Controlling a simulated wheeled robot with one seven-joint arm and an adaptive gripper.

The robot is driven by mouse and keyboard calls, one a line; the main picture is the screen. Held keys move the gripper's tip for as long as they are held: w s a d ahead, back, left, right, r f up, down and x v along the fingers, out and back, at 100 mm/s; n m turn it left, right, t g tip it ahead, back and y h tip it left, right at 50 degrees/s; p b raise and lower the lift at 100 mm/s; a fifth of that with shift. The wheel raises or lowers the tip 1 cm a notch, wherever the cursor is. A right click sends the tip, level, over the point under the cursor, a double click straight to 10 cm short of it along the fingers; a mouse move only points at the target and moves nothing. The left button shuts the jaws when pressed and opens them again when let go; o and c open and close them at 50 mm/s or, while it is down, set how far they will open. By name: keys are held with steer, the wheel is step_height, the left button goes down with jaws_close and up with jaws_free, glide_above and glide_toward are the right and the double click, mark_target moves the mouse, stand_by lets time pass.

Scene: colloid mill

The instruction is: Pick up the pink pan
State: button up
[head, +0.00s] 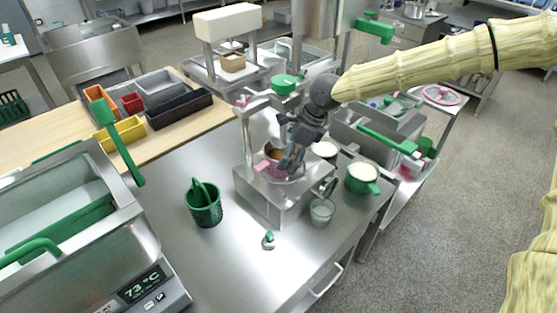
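The pink pan (263,167) shows only in small pink parts on the steel machine stand in the middle of the table. Brownish contents show beside the pink. My gripper (289,168) reaches down from the upper right and covers much of this spot. Its fingertips are at or just right of the pink parts. I cannot tell whether they touch the pan, or whether they are open or shut on it.
A green basket (203,209) stands left. The heated bath (75,235) fills the left side. The table's front (245,275) is mostly clear.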

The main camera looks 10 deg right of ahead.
steer(key=shift+w+a+f, duration=0.15)
steer(key=shift+a+f, duration=0.1)
steer(key=shift+f, duration=0.3)
steer(key=c, duration=1.2)
steer(key=shift+r+p, duration=0.15)
steer(key=shift+p, duration=0.25)
